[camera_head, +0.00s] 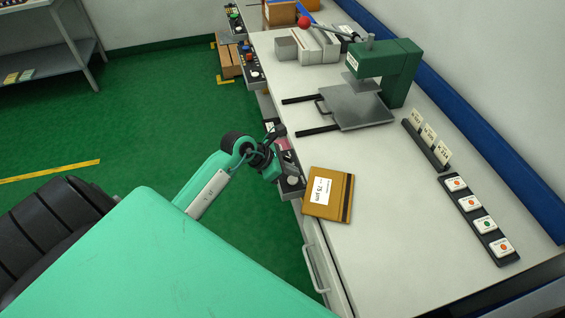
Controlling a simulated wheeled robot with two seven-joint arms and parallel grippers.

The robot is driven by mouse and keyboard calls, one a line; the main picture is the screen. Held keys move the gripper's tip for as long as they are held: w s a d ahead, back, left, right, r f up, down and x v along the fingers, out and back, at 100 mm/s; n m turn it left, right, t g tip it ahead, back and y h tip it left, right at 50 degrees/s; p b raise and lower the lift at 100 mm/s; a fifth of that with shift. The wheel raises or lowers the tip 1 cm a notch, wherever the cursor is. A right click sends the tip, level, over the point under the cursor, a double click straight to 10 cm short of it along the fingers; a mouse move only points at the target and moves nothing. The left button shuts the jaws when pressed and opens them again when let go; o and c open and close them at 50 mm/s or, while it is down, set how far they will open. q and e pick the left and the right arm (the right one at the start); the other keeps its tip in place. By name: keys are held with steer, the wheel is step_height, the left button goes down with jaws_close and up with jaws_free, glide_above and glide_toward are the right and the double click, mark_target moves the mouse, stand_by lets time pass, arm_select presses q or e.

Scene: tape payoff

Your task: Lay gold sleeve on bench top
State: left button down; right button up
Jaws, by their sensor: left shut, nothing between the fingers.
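The gold sleeve (327,195) is a flat, gold-brown piece with a white printed label and a dark stripe along its right side. It lies flat on the pale bench top (385,225), close to the front edge. My left gripper (272,172) is at the bench's front edge, just left of the sleeve and apart from it. It is shut and empty; its fingertips are small and hard to make out. My right gripper is not in view.
A green press (395,72) with a grey plate (358,106) stands farther back. A card holder (425,146) and a dark strip of buttons (478,220) lie on the right. Bench drawers have a protruding handle (315,270). Bare bench top lies right of the sleeve.

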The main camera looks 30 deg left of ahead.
mark_target(333, 171)
arm_select(q)
steer(key=shift+p+x, duration=0.3)
steer(key=shift+x, duration=1.55)
steer(key=w+d+b, duration=0.1)
steer(key=w+d, duration=0.2)
steer(key=w, duration=0.1)
steer(key=w+d+b, duration=0.2)
steer(key=w+d, duration=0.2)
steer(key=shift+d+f, duration=0.1)
steer(key=shift+d, duration=0.05)
steer(key=shift+s, duration=0.1)
